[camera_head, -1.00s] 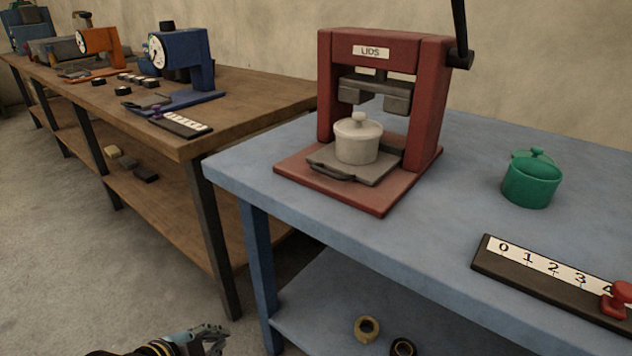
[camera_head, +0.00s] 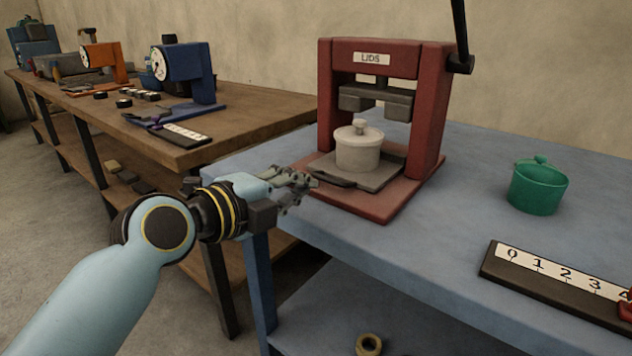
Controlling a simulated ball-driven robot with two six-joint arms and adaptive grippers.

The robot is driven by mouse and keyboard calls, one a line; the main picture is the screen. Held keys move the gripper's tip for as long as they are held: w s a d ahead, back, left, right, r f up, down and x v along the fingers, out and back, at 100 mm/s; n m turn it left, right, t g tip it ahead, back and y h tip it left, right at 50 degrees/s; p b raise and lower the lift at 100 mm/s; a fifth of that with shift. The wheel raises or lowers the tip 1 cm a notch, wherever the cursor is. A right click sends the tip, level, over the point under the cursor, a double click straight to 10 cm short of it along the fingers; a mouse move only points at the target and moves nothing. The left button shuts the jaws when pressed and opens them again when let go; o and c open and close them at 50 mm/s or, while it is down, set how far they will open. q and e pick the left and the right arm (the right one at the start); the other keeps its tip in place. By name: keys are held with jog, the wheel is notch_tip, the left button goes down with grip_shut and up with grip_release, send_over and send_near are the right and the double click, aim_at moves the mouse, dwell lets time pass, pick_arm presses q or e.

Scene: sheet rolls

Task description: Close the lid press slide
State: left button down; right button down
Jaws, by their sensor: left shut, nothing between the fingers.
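The red lid press (camera_head: 427,130) stands on the blue table, with a "LIDS" label and a dark lever at its upper right. Its grey slide (camera_head: 383,175) sticks out at the front of the red base, with a dark handle (camera_head: 332,176) on its front edge. A white lidded pot (camera_head: 358,152) stands upright on the slide, below the dark press block (camera_head: 376,102). My left gripper (camera_head: 306,188) is shut and empty, just left of the slide's handle. I cannot tell whether it touches the handle. My right gripper is not in view.
A green lidded pot (camera_head: 538,188) and a dark scale board (camera_head: 553,277) with numbers stand to the right on the blue table (camera_head: 440,245). A wooden bench (camera_head: 200,155) with other devices runs along the left. A tape roll (camera_head: 368,344) lies on the lower shelf.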

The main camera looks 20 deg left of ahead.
aim_at(326, 177)
pick_arm(q)
jog(key=x, duration=0.4)
jog(key=shift+w+d+f, duration=0.1)
jog(key=shift+w+d, duration=0.05)
jog(key=shift+w, duration=0.2)
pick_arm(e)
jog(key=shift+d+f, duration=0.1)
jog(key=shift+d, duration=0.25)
